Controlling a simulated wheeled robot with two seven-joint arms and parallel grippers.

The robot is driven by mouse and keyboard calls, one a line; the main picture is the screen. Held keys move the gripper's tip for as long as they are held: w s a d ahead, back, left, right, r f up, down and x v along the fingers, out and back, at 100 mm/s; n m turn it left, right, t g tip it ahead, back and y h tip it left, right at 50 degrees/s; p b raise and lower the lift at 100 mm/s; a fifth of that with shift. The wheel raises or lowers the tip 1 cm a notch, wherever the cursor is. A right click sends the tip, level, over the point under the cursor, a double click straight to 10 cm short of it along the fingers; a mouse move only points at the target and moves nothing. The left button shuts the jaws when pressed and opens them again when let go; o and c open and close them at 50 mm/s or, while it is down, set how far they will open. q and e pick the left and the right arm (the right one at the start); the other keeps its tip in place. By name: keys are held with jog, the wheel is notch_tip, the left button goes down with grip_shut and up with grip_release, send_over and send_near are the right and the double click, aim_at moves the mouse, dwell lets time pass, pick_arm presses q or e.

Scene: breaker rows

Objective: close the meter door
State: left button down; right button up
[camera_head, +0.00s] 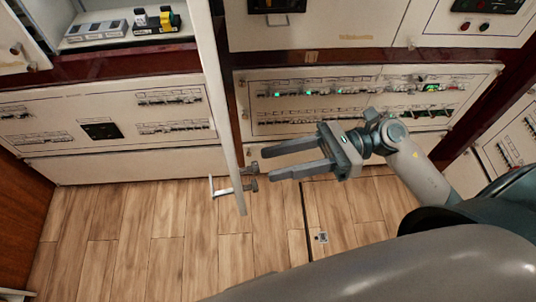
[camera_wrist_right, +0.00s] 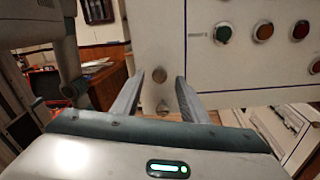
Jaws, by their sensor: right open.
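The meter door (camera_head: 212,70) stands open, seen nearly edge-on as a tall pale panel. A metal latch piece (camera_head: 222,189) sticks out on its left side near the bottom, and dark knobs (camera_head: 250,185) stick out on its right side. My right gripper (camera_head: 266,163) is open, right of the door, fingers pointing at the knobs. I cannot tell whether it touches them. My left gripper is not in view.
The open compartment (camera_head: 110,42) at upper left holds grey and yellow devices. Breaker panels (camera_head: 365,102) with lit indicators lie behind my right gripper, and another panel (camera_head: 105,130) is on the left. The wooden floor (camera_head: 150,235) is clear.

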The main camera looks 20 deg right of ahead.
jog(key=shift+w+a+p, duration=0.2)
jog(key=shift+a+p, duration=0.2)
jog(key=shift+a, duration=0.95)
grip_shut()
jog(key=shift+a, duration=0.1)
